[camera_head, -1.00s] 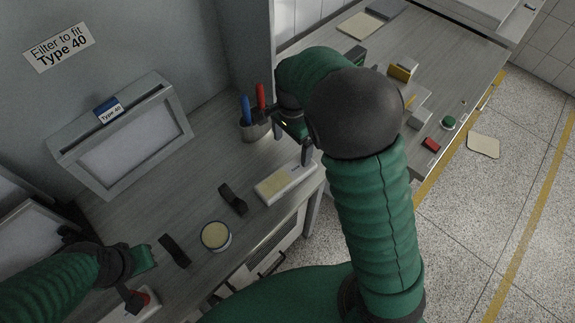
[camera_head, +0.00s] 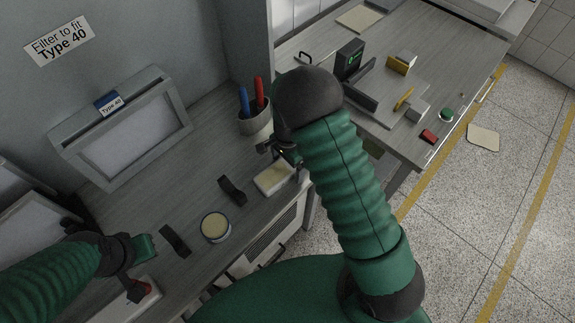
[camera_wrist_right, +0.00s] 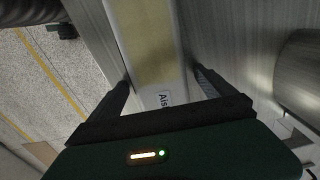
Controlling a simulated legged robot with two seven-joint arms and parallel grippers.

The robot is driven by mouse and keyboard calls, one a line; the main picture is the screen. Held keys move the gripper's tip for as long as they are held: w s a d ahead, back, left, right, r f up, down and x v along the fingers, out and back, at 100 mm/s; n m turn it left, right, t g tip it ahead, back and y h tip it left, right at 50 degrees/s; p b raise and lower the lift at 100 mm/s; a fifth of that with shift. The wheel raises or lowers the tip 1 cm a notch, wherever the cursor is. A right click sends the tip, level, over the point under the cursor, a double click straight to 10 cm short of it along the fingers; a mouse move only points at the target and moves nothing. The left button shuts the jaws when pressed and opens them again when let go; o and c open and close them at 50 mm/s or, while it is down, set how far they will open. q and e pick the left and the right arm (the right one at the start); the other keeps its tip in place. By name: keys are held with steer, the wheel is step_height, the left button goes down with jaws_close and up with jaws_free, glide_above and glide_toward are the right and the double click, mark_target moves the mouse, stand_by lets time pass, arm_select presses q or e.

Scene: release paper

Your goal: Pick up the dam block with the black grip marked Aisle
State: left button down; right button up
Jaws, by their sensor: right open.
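A pale block with a yellowish top (camera_head: 272,179) lies near the front edge of the bench, partly hidden by my right gripper (camera_head: 283,156). In the right wrist view the block (camera_wrist_right: 142,35) runs between the two fingers of the right gripper (camera_wrist_right: 161,80), which is open. I see no black grip on this block.
Two black strap-like pieces (camera_head: 232,191) (camera_head: 174,241) and a round yellow-topped tin (camera_head: 215,227) lie on the bench. A pen cup (camera_head: 255,126) stands behind the right gripper. The "Type 40" filter frame (camera_head: 125,135) leans at the back. A second table (camera_head: 440,60) is at right.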

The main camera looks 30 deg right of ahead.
steer(key=shift+a, duration=0.2)
steer(key=c, duration=1.1)
steer(key=shift+w+d, duration=0.1)
steer(key=c, duration=0.9)
steer(key=shift+r, duration=0.1)
